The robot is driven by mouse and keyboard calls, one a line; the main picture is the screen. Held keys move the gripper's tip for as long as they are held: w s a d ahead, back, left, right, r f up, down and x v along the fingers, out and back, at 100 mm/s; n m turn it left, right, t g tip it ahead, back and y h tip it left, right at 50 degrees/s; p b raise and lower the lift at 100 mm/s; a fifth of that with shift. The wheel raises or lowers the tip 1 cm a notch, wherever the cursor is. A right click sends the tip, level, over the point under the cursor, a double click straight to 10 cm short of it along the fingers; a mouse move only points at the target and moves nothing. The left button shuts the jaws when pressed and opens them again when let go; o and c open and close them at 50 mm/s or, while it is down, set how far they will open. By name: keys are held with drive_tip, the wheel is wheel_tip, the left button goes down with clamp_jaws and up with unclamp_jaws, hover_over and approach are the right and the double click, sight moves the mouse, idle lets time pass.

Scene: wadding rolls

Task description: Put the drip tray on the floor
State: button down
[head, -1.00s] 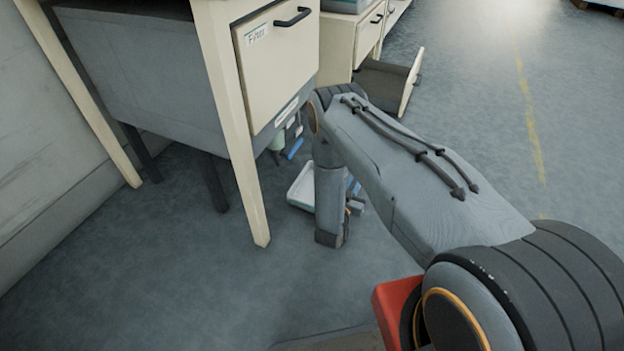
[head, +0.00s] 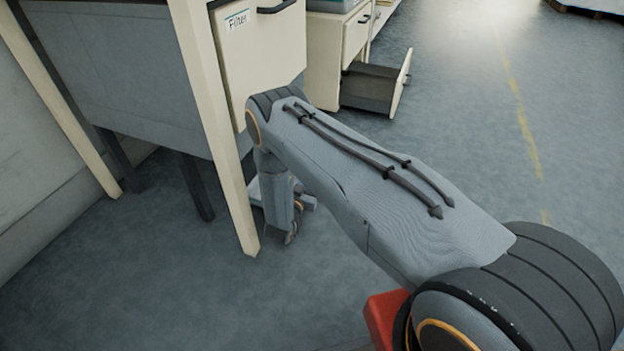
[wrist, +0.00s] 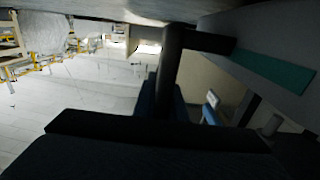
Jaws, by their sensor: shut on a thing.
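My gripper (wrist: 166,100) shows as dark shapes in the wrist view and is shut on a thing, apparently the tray.
A cream drawer unit with a "Filter" label (head: 258,50) stands above and beside my arm. The cream leg (head: 222,150) is close to its left. Farther back, a low drawer (head: 375,85) stands open. The floor at front left and right is clear.

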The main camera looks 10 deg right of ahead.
drive_tip(key=shift+f, duration=0.55)
drive_tip(key=c, duration=1.8)
unclamp_jaws()
drive_tip(key=shift+f, duration=0.15)
drive_tip(key=shift+s+a+r, duration=0.1)
drive_tip(key=shift+r, duration=0.1)
drive_tip(key=p+v, duration=0.5)
drive_tip(key=v, duration=0.6)
drive_tip(key=shift+s+a, duration=0.2)
drive_tip(key=shift+s, duration=0.1)
